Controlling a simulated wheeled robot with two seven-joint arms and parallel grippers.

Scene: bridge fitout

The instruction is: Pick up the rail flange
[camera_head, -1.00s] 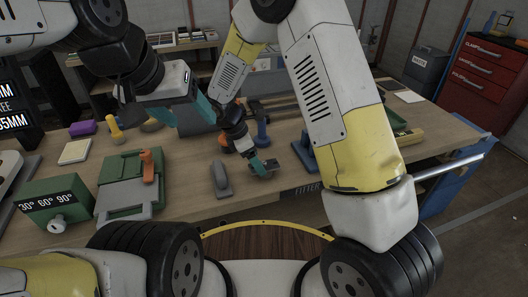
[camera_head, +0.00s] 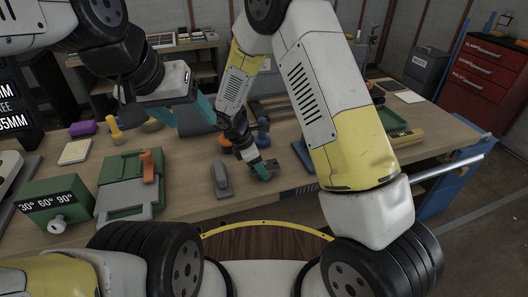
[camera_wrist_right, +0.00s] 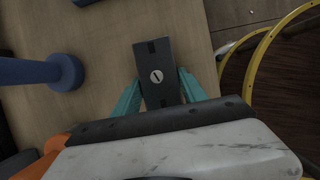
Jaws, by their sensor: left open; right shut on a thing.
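The rail flange appears to be the dark grey rectangular piece with a pale round slotted fitting (camera_wrist_right: 153,58) in the right wrist view. It lies between the teal fingers of my right gripper (camera_wrist_right: 158,82), which is shut on it. In the head view my right gripper (camera_head: 261,170) is low at the front edge of the workbench, and the piece is mostly hidden by the fingers. I cannot tell whether it touches the bench top. My left gripper (camera_head: 187,117) is open and empty, above the bench's back left part.
On the workbench (camera_head: 190,200), a grey handled block (camera_head: 221,180) stands left of my right gripper. A blue post-like piece (camera_wrist_right: 66,72) stands near it. A green fixture (camera_head: 128,183) and an angle box (camera_head: 55,205) are at left. A green tray (camera_head: 395,122) is at right.

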